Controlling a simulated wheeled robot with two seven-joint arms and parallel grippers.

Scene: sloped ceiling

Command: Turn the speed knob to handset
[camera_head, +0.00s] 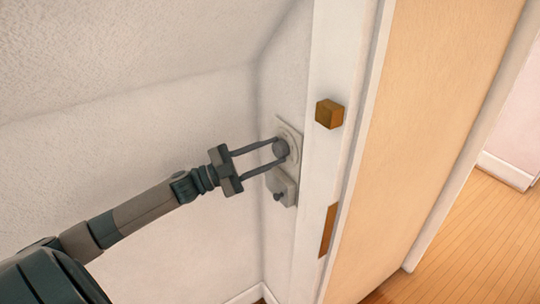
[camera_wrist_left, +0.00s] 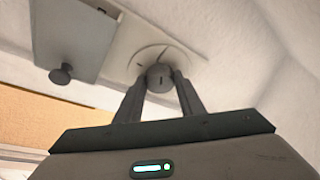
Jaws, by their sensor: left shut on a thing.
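The speed knob (camera_head: 281,148) is a small round grey knob on a pale round dial on a wall plate, left of the door frame. It also shows in the left wrist view (camera_wrist_left: 160,78), with a dark line on its face and marks on the dial around it. My left gripper (camera_head: 277,151) reaches it from the left, its two fingers shut on the knob, one on each side. The fingers hide part of the knob's sides. I cannot read any handset label. My right gripper is in neither view.
Just below the dial is a grey box (camera_head: 284,187) with a small dark knob (camera_head: 278,197). To the right are the white door frame (camera_head: 334,60), a wooden block (camera_head: 329,114) and a tan door panel (camera_head: 440,110). A sloped ceiling (camera_head: 130,50) hangs above.

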